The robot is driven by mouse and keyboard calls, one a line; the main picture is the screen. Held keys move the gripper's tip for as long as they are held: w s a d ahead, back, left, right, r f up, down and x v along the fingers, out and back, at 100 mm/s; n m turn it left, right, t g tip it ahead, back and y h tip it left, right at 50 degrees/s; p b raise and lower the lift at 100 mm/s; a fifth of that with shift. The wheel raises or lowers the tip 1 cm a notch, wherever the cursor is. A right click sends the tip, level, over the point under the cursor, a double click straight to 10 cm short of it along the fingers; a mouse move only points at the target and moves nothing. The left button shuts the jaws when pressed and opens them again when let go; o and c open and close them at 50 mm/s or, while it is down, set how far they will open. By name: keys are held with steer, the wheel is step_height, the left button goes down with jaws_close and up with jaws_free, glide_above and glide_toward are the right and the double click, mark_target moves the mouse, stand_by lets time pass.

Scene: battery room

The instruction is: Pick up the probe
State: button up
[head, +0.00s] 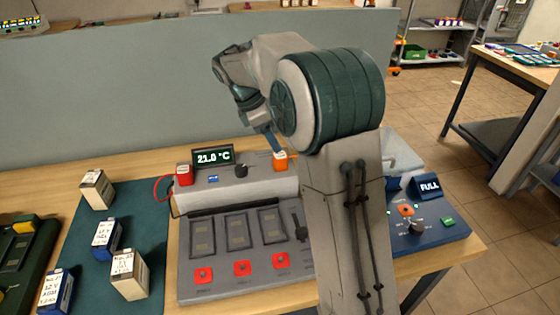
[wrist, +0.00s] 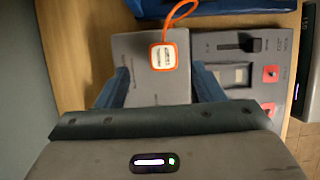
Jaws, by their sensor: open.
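An orange block with a white label and an orange cable loop, which looks like the probe (head: 280,159), stands upright at the back right of the grey tester (head: 236,187) with the 21.0 °C display. It also shows in the wrist view (wrist: 163,56), near the middle. Its label is too small to read. My gripper (head: 273,143) is just above it. In the wrist view my gripper (wrist: 160,74) is open, with one blue finger on each side of the probe's line and clear gaps. I cannot tell the exact height between fingertips and probe.
A similar red block (head: 184,174) with a red cable stands at the tester's left end. A blue unit marked FULL (head: 430,187) is at right. A grey partition (head: 120,90) rises behind.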

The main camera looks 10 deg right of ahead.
mark_target(279, 155)
steer(key=x, duration=0.2)
steer(key=shift+d+f, duration=0.15)
steer(key=shift+f, duration=0.2)
steer(key=x, duration=0.5)
steer(key=shift+s+a+f+p, duration=0.2)
steer(key=shift+s+a+p, duration=0.05)
steer(key=shift+a+p, duration=0.05)
steer(key=c, duration=1.1)
